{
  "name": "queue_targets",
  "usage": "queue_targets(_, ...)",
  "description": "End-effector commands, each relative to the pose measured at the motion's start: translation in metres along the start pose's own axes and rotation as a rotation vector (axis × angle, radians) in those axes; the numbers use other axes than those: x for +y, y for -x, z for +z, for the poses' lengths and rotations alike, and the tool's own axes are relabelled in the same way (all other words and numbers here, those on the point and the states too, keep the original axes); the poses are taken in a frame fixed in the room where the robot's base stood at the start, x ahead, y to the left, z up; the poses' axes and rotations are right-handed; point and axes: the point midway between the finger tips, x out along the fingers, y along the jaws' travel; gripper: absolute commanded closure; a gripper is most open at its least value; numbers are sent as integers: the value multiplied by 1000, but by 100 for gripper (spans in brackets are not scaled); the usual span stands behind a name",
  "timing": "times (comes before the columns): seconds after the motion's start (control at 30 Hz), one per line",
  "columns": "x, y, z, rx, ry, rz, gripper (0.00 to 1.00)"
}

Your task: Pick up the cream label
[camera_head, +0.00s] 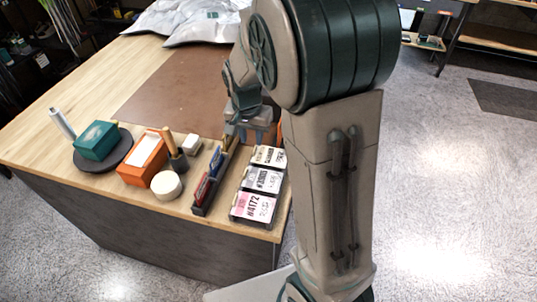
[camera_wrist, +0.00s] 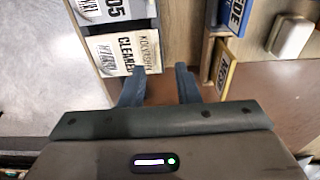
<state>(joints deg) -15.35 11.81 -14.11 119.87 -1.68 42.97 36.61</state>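The cream label (camera_head: 269,156) with dark print lies at the far end of a short row of labels in a dark holder, near the table's right edge. In the wrist view the cream label (camera_wrist: 122,52) shows at the upper left, beyond my left fingertip. My gripper (camera_wrist: 162,72) is open, its two dark fingers apart with bare surface between them. The left fingertip is close to the label's edge; whether they touch I cannot tell. In the head view my gripper (camera_head: 248,128) is just beyond the label row, partly hidden by my arm.
A grey label (camera_head: 263,180) and a pink label (camera_head: 254,208) lie nearer in the row. Left of it stands a dark rack (camera_head: 203,200) with upright cards. A round cream tin (camera_head: 166,185), an orange box (camera_head: 142,160) and a green box (camera_head: 96,140) stand farther left.

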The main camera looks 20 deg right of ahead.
Motion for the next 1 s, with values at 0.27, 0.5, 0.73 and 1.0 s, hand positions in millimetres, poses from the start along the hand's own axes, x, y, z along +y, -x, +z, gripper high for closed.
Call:
queue_targets(0.27,4,-34,-4,-4,-1,5,71)
queue_targets(0.5,3,-50,-5,0,0,1,71)
queue_targets(0.73,3,-50,-5,0,0,0,82)
queue_targets(1.0,3,-50,-5,0,0,0,100)
